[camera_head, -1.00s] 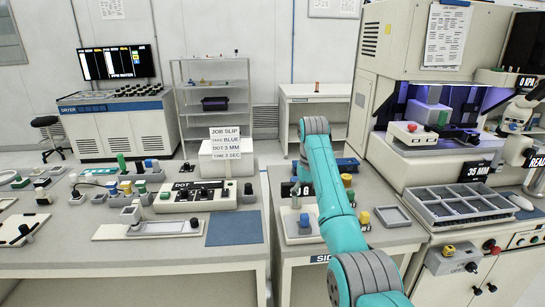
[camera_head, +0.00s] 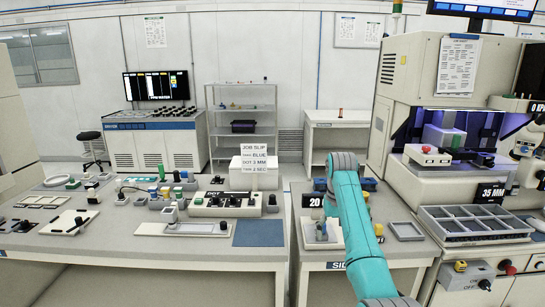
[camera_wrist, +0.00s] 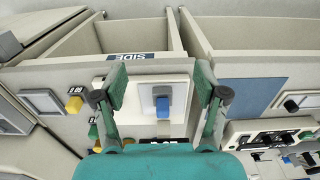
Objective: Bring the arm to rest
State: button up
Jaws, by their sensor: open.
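My teal arm (camera_head: 357,225) rises from the bottom of the head view over the small side table, its grey-capped joint at the top. Between the fingers in the picture is a blue block (camera_wrist: 162,104) on a pale plate (camera_wrist: 179,83). I see no contact between the fingers and the block, and I cannot tell the height above it.
A grey divided tray (camera_head: 470,236) and the large bonder machine (camera_head: 412,90) stand to the right. The left bench holds a blue mat (camera_head: 259,233), a dot control box (camera_head: 226,211) and several small coloured parts. A yellow block (camera_wrist: 74,104) lies left in the wrist view.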

jog(key=s+f+t, duration=0.2)
jog(key=s+f, duration=0.2)
jog(key=f, duration=1)
jog(key=s+f+t, duration=0.1)
jog(key=s+f, duration=0.2)
jog(key=f, duration=1.1)
jog(key=s+f+t, duration=0.2)
jog(key=s+f, duration=0.5)
jog(key=s, duration=0.4)
jog(key=s+f+t, duration=0.2)
jog(key=s+f, duration=0.5)
jog(key=s, duration=0.3)
jog(key=s+r+t, duration=0.2)
jog(key=s+r, duration=0.1)
jog(key=s, duration=0.9)
jog(key=s+r+t, duration=0.2)
jog(key=s+r, duration=0.1)
jog(key=s, duration=0.9)
jog(key=s+r+t, duration=0.1)
jog(key=s+r, duration=0.6)
jog(key=r, duration=0.4)
jog(key=s+r+t, duration=0.2)
jog(key=s+r, duration=0.6)
jog(key=r, duration=0.3)
jog(key=shift+s+r+t, duration=0.3)
